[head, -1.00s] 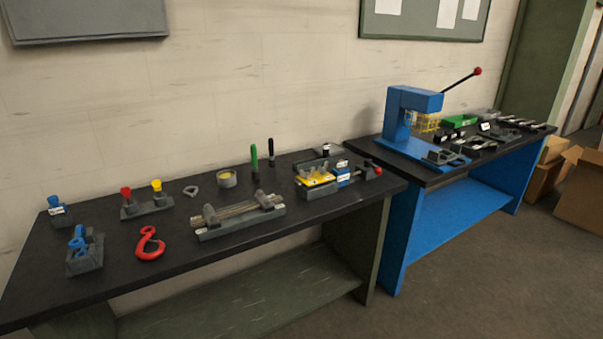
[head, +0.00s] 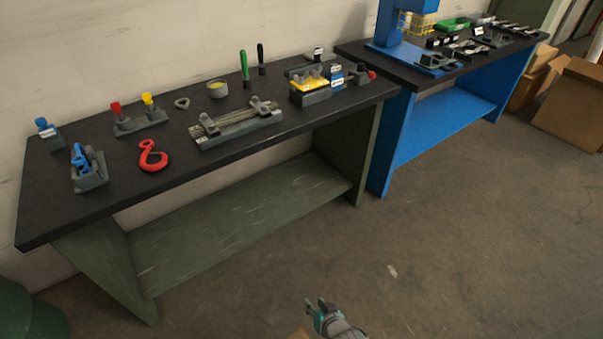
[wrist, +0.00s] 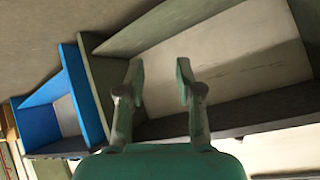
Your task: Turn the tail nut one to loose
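My gripper (head: 319,304) is low at the bottom of the head view, in front of the bench and over the floor, far from the parts. In the wrist view my gripper (wrist: 160,77) shows two fingers apart with nothing between them, so it is open and empty. I cannot tell which part is the tail nut, or read the small labels. A grey fixture (head: 240,130) with parallel rods and two grey blocks lies mid-bench. A grey unit with a red knob (head: 371,75) is at the bench's right end.
The black-topped bench (head: 100,215) also holds a red hook (head: 152,162), a blue part in a grey stand (head: 88,168), red and yellow knobs, and a yellow-topped block (head: 312,83). A blue bench (head: 450,125) stands to the right. Cardboard boxes (head: 570,105) are beyond. The front floor is clear.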

